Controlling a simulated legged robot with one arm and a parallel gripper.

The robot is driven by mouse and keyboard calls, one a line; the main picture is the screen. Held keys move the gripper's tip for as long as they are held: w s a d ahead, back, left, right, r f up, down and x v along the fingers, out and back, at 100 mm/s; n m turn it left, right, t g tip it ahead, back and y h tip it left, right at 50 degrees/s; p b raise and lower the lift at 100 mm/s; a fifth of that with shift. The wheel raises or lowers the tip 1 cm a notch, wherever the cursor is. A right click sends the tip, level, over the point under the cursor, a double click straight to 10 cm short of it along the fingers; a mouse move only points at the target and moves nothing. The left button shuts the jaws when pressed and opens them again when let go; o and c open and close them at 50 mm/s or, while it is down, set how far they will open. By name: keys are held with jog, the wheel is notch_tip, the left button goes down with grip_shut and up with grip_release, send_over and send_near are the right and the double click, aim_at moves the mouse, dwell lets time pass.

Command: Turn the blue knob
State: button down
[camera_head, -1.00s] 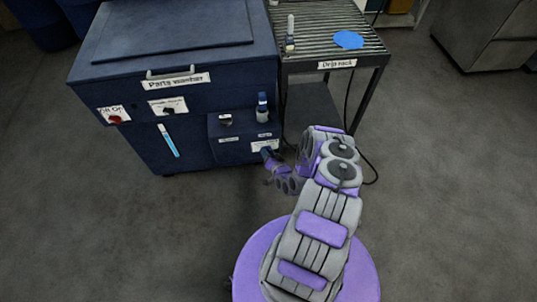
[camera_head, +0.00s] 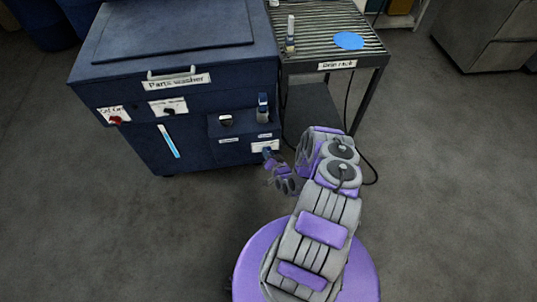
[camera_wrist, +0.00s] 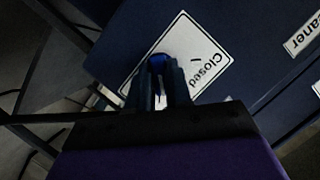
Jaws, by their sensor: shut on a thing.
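The blue knob (camera_wrist: 159,62) sits on a white plate (camera_wrist: 190,55) marked "Closed" on the dark blue front of the parts washer (camera_head: 165,85). In the wrist view my gripper (camera_wrist: 160,75) has its two fingers on either side of the knob and is shut on it. The fingers hide the knob's sides. In the head view my gripper (camera_head: 268,153) reaches the lower right of the washer's small box, where the white plate (camera_head: 264,146) shows only partly.
A drip rack (camera_head: 325,40) stands right of the washer, with a light blue disc (camera_head: 348,40) and a small bottle (camera_head: 290,40) on it. A red knob (camera_head: 116,120) is on the washer's left. The floor in front is clear.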

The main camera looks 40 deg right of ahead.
jog(key=shift+w+a+f+n+g+h+p, duration=0.2)
jog(key=shift+n+g+h, duration=0.65)
jog(key=shift+n, duration=0.95)
jog(key=shift+w+a+r+n+g+h+p, duration=0.15)
jog(key=shift+a+n+g+h+p, duration=0.25)
jog(key=shift+n+h, duration=1.1)
jog(key=shift+w+a+f+n+g+h+p, duration=0.15)
jog(key=shift+n+g+h, duration=0.6)
jog(key=shift+n, duration=1.35)
jog(key=shift+s+r, duration=0.1)
jog(key=c, duration=1)
grip_release()
jog(key=shift+c, duration=0.2)
